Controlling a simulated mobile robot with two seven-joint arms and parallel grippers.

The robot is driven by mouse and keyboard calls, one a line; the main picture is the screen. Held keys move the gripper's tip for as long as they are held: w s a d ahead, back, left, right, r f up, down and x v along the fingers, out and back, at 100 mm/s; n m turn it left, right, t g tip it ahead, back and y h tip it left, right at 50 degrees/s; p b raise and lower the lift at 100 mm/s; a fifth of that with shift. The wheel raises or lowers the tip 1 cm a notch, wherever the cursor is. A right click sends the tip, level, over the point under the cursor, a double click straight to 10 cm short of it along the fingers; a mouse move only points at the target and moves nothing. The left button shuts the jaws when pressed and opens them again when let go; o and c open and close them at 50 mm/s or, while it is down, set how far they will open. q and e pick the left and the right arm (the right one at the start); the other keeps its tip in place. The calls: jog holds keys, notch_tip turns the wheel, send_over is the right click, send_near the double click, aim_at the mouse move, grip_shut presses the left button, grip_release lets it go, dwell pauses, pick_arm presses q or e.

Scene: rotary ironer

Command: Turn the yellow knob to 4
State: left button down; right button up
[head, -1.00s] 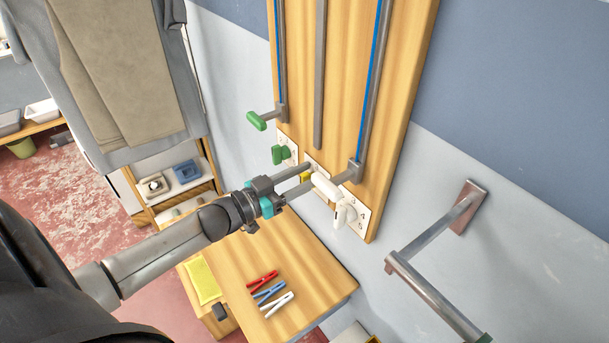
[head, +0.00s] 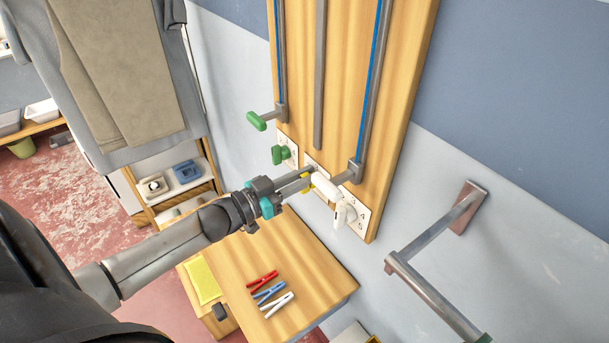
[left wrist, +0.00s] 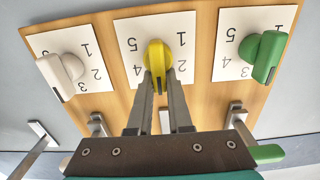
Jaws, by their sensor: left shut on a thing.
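The yellow knob (left wrist: 158,60) sits on the middle numbered card (left wrist: 190,22) in the left wrist view, between a white knob (left wrist: 58,72) and a green knob (left wrist: 264,56). My left gripper (left wrist: 158,82) is shut on the yellow knob, with one finger on each side. In the head view my left gripper (head: 307,181) reaches in from the left to the board's lower edge. Only a sliver of the yellow knob (head: 307,189) shows there. The fingers hide part of the card, and I cannot tell which number the knob points at. My right gripper is not in view.
A green-handled lever (head: 258,121) sticks out above. Below is a wooden table (head: 325,277) with red, blue and white clothespins. A metal bracket (head: 430,288) juts from the wall at right.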

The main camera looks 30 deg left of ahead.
pick_arm(q)
jog(key=shift+m, duration=0.3)
jog(key=shift+s+d+m+p, duration=0.2)
jog(key=shift+m+p, duration=0.25)
jog(key=shift+m, duration=0.55)
jog(key=shift+s+d+f+m, duration=0.1)
jog(key=shift+d+f+m, duration=0.15)
jog(key=shift+m, duration=1.25)
jog(key=shift+s+d+f+m, duration=0.1)
jog(key=shift+d+f+m, duration=0.1)
jog(key=shift+m, duration=1.3)
jog(key=shift+d+f+m, duration=0.2)
jog(key=shift+d+m, duration=0.05)
jog(key=shift+m, duration=1.25)
jog(key=c, duration=0.8)
grip_release()
jog(key=shift+c, duration=0.2)
